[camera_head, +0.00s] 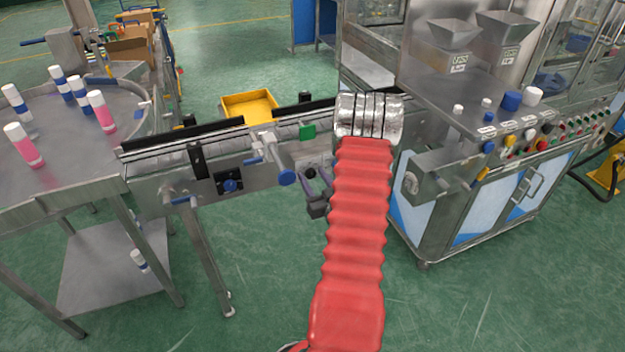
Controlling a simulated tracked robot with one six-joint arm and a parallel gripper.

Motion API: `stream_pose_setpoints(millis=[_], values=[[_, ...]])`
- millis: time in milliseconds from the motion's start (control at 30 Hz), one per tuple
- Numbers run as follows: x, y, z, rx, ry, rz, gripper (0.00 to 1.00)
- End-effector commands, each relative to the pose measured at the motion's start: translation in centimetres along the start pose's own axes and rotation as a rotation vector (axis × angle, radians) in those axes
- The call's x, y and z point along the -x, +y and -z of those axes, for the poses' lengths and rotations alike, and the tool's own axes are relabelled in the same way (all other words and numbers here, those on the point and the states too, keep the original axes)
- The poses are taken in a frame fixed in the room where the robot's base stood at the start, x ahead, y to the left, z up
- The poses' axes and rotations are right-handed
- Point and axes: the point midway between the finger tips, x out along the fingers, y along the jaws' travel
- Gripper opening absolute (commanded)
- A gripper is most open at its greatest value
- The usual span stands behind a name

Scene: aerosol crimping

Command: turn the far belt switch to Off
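The conveyor (160,160) runs from the round table on the left toward the machine on the right. A blue knob on a dark plate (230,185) is on its front side. A small dark round knob (311,173) shows farther right, below the belt; I cannot tell which is the far belt switch, nor read any setting. My gripper (315,175) is beside my red-sleeved arm, pointing away from me. Its two fingers look apart, one on each side of the small dark knob; I cannot tell whether they touch it. My arm hides part of the conveyor.
A round steel table (55,175) on the left bears several white, blue and pink cans. A blue handwheel (287,177) juts from the conveyor near my gripper. A machine cabinet (505,200) with buttons stands right. A yellow tray (250,106) lies behind. The front floor is clear.

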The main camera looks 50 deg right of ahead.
Motion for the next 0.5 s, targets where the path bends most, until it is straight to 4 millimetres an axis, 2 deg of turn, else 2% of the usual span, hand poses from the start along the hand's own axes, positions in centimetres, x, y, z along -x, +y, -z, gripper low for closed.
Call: stream_pose_setpoints(millis=[67,500], values=[[0.01,-0.01,0.01,0.0,0.0,0.0,0.39],[0.02,-0.09,0.01,0.0,0.0,0.002,0.08]])
